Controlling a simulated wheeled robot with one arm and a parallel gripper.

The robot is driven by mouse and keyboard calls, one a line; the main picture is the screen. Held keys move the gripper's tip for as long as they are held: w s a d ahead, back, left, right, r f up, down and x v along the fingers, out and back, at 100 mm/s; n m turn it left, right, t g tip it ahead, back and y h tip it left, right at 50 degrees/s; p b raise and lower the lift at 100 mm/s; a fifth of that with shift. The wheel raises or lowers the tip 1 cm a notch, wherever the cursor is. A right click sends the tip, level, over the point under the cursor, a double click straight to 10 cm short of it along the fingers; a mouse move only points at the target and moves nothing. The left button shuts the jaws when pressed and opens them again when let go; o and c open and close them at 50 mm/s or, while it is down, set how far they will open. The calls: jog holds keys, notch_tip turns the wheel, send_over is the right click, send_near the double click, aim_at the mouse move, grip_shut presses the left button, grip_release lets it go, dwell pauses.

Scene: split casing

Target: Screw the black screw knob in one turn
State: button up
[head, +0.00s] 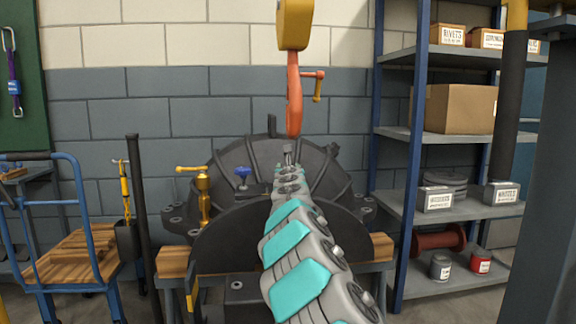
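The dark split casing (235,235) stands on a wooden-topped bench in the middle of the head view. My grey and teal arm reaches up over its front. My gripper (288,150) is at the far end of the arm, small, in front of the casing's rear half. Its fingers are too small to tell open from shut. A black upright peg (272,125) stands at the casing's top, just left of my gripper. A small dark piece (332,150) shows at the right of the top. I cannot tell which, if either, is the black screw knob; my arm hides part of the casing.
A brass valve (203,195) and a blue knob (243,172) stand on the casing's left. An orange hoist hook (294,95) hangs just above my gripper. A blue cart (75,230) is at left, and a loaded shelf rack (405,190) is at right.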

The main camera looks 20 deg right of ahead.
jog(key=shift+w+a+r+m+g+h+p, duration=0.15)
jog(key=shift+m+g+h+p, duration=0.15)
jog(key=shift+m+h+p, duration=0.25)
jog(key=shift+s+a+r+m+g+h+p, duration=0.1)
jog(key=shift+m+g+h+p, duration=0.3)
jog(key=shift+h, duration=0.25)
jog(key=m+g+h+p, duration=0.1)
jog(key=h, duration=0.1)
jog(key=m+g+h+p, duration=0.1)
jog(key=m, duration=0.1)
jog(key=shift+w+f+g+h, duration=0.1)
jog(key=shift+f+g+h, duration=0.2)
jog(key=shift+f+h, duration=0.1)
jog(key=shift+d+m+g+h+p, duration=0.15)
jog(key=shift+m+g+h+p, duration=0.15)
jog(key=shift+m+g+h, duration=1.4)
jog(key=shift+m+g+h, duration=0.3)
jog(key=shift+m+g, duration=0.45)
jog(key=shift+g, duration=0.95)
jog(key=shift+d+r+g, duration=0.1)
jog(key=shift+r+g, duration=0.1)
jog(key=shift+g, duration=0.1)
jog(key=o, duration=1.4)
